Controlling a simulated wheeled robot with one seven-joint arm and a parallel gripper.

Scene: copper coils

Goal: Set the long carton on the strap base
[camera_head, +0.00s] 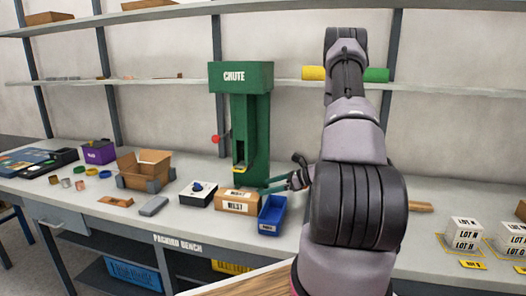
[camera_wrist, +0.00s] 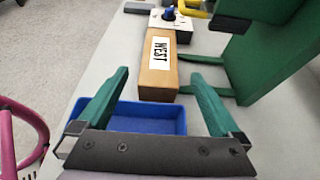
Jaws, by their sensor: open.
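A long brown carton (camera_head: 238,201) with a white label reading WEST lies on the bench, left of the blue bin. In the wrist view the carton (camera_wrist: 157,68) lies ahead of my gripper (camera_wrist: 163,88), its near end beyond the bin. My gripper is open and empty, its green fingers wide apart over the blue bin, not touching the carton. In the head view my gripper (camera_head: 276,185) is right of the carton.
The blue bin (camera_head: 272,214) stands beside the carton. The tall green chute (camera_head: 259,150) rises close behind them. An open cardboard box (camera_head: 146,168) stands left, with a grey block (camera_head: 154,206) in front. White LOT boxes (camera_head: 465,234) stand right. The bench's front strip is largely clear.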

